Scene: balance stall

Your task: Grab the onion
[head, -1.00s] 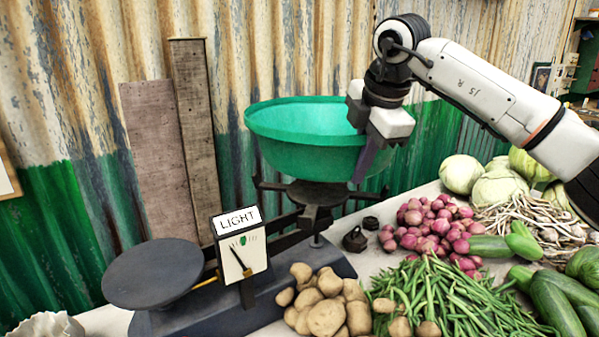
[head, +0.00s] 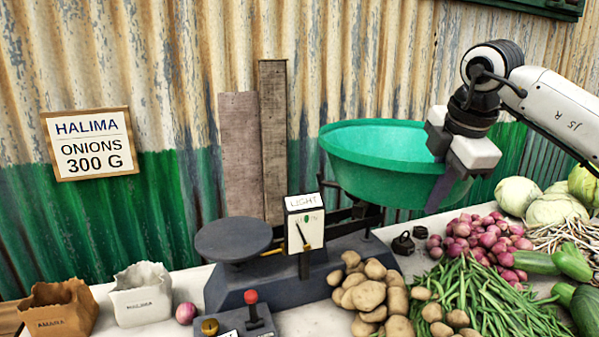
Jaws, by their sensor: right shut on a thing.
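A single pink-red onion (head: 185,313) lies on the counter, right of the white paper bag. A heap of similar onions (head: 478,243) lies right of the scale. My right gripper (head: 440,190) is shut at the right rim of the green basin (head: 375,178), fingers pointing down; the fingers partly hide the rim. The basin sits over the right side of the balance scale (head: 300,275); I cannot tell whether it rests there. The scale's dial sign (head: 305,203) reads LIGHT. My left gripper is not in view.
A brown bag (head: 60,308) and a white bag (head: 140,295) stand at the lower left. Potatoes (head: 368,290), green beans (head: 475,295) and cabbages (head: 518,195) crowd the right. A red-knobbed lever (head: 252,305) stands in front. A wall sign (head: 92,143) reads HALIMA ONIONS 300 G.

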